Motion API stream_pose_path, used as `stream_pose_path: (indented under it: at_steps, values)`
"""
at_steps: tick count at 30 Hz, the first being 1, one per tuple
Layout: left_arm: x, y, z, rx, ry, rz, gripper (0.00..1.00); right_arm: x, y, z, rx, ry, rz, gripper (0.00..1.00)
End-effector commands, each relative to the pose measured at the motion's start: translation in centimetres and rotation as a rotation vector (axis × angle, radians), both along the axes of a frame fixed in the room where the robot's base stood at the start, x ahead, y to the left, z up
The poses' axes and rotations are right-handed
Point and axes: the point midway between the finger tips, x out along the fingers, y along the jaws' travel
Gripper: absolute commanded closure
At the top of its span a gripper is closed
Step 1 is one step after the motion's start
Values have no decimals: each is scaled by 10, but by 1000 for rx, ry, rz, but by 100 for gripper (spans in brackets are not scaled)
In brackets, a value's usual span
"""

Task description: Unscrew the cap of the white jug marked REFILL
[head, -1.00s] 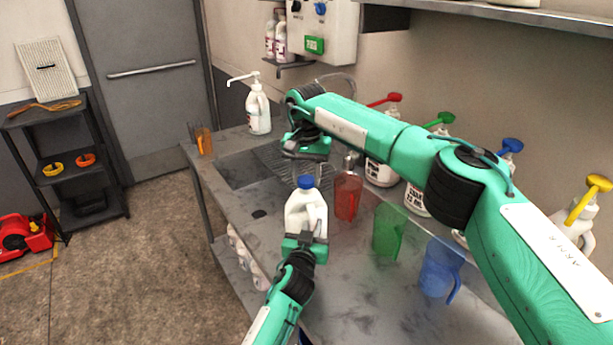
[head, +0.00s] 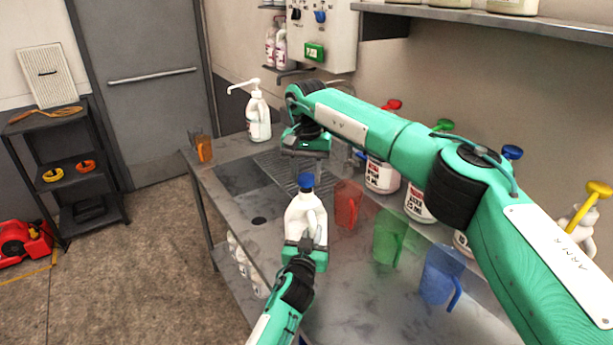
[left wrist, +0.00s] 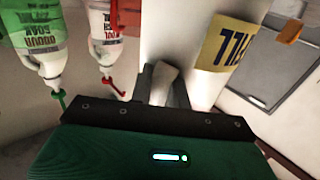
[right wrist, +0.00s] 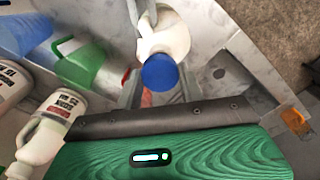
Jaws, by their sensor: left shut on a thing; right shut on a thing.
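The white jug (head: 305,220) stands upright above the steel bench, with a blue cap (head: 306,181) on its top. My left gripper (head: 305,246) is shut on the jug's handle side, low on its near face. In the left wrist view the jug (left wrist: 185,40) fills the middle, and part of a yellow label (left wrist: 228,45) shows with cut-off lettering. My right gripper (head: 306,165) comes from above and is shut on the cap. In the right wrist view the blue cap (right wrist: 160,72) lies between its fingers, with the jug's white shoulder (right wrist: 163,35) beyond.
Red (head: 347,203), green (head: 389,240) and blue (head: 440,272) measuring pitchers stand right of the jug. Labelled bottles (head: 381,176) line the wall behind them. A white pump bottle (head: 258,117) stands at the bench's far end. A sink (head: 240,177) lies left of the jug.

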Motion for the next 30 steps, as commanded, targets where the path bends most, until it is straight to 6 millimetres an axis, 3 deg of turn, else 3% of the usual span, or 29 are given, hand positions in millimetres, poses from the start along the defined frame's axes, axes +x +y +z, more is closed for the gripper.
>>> stream_pose_path:
  at_steps: [6, 13, 14, 18, 30]
  values:
    - [0, 1, -2, 1, 3, 1, 100, 0, 0, 28, 0, -2, 0, 88]
    - [0, 0, -2, 0, 2, 1, 100, 0, 0, 31, 0, -1, 0, 88]
    - [0, 0, -1, 0, 2, 1, 80, 0, 0, 31, 0, -1, 0, 88]
    - [0, 0, -1, 0, 2, 1, 57, 0, 0, 31, 0, -1, 0, 88]
    - [-7, 2, -2, 0, 1, 0, 57, 0, 0, 29, 0, -1, 0, 88]
